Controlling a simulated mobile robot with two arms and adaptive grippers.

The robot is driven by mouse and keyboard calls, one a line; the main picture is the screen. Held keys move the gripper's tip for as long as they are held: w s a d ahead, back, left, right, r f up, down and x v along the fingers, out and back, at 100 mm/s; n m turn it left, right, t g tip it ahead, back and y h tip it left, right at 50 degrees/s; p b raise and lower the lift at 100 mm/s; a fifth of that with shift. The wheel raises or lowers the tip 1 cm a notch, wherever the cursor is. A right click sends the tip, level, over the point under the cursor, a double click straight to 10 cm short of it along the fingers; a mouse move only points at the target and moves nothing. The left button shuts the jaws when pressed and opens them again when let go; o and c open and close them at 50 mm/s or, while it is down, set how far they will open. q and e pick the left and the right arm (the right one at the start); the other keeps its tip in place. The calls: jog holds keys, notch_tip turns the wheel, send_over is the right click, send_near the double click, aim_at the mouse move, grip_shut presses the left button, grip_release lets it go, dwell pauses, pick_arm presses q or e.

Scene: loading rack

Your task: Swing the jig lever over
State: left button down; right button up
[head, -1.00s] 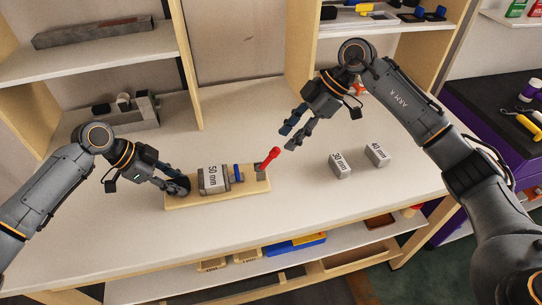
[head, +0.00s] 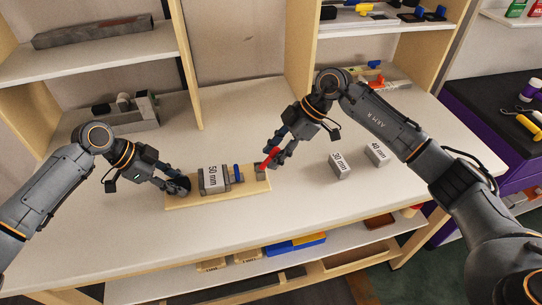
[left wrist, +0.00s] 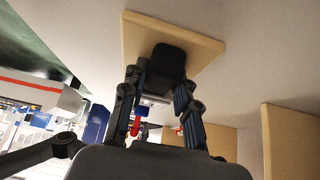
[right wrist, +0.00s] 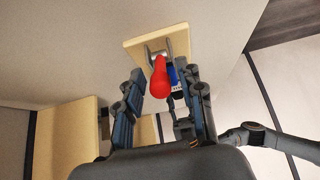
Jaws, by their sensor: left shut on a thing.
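The jig is a light wooden board (head: 210,200) lying on the bench. It carries the grey 50 mm block (head: 213,179), a blue part (head: 237,173) and a red-handled lever (head: 269,158) at its right end. My left gripper (head: 178,185) is shut on the dark end block (left wrist: 169,61) at the board's left end. My right gripper (head: 278,150) is at the lever. In the right wrist view, the red handle (right wrist: 161,80) stands between the spread fingers of my right gripper (right wrist: 160,78), with a gap visible on each side.
The 30 mm block (head: 340,166) and the 40 mm block (head: 376,154) stand on the bench to the right of the jig. A grey holder (head: 142,110) stands at the back left. The bench in front of the jig is clear.

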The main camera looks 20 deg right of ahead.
jog(key=shift+c, duration=0.2)
grip_shut()
jog(key=shift+a+r+h, duration=0.25)
jog(key=shift+a+h, duration=0.2)
jog(key=shift+h, duration=0.25)
jog(key=shift+a+h, duration=0.45)
jog(key=shift+h, duration=0.45)
